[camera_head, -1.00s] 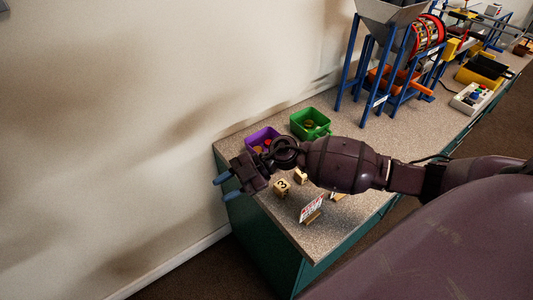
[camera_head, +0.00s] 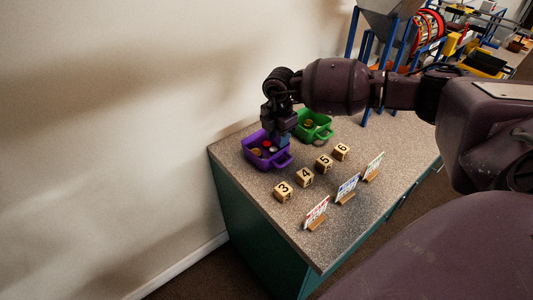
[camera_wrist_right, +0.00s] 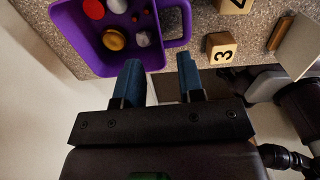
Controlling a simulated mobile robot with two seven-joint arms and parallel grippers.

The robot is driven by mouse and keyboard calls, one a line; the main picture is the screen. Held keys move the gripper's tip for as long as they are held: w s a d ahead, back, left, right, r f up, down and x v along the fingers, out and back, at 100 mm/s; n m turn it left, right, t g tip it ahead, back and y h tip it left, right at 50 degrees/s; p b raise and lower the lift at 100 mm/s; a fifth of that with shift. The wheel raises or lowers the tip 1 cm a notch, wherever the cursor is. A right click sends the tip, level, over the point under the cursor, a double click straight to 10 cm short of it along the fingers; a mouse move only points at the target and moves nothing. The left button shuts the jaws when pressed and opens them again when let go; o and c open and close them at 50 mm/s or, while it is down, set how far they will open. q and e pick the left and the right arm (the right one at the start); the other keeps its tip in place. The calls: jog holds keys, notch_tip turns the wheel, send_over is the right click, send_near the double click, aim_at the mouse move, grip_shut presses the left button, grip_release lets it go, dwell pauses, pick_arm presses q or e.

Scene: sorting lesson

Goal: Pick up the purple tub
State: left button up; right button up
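The purple tub (camera_head: 262,164) stands upright near the counter's left end, beside the wall, with a handle on its right side. It holds several small round pieces, red, gold and grey. In the right wrist view the tub (camera_wrist_right: 68,28) fills the upper left, and its loop handle lies ahead of the fingertips. My right gripper (camera_head: 282,141) points down over the tub's right side near the handle. In the wrist view its two blue fingers (camera_wrist_right: 161,78) are apart with nothing between them. My left gripper is not in view.
A green tub (camera_head: 322,132) stands behind the purple one. Numbered wooden blocks (camera_head: 304,177) and small cards on wooden stands (camera_head: 347,189) line the counter's front. A hopper on blue legs (camera_head: 385,35) stands farther back. Bare counter lies between tubs and blocks.

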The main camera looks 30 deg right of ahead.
aim_at(278, 154)
jog(key=shift+f, duration=0.95)
jog(key=shift+f+b, duration=0.3)
jog(key=shift+f, duration=0.4)
notch_tip(278, 154, down, 5)
jog(key=shift+w+d+r+b, duration=0.1)
jog(key=shift+d+r+b, duration=0.1)
jog(key=shift+b, duration=0.5)
jog(key=shift+r, duration=0.15)
grip_shut()
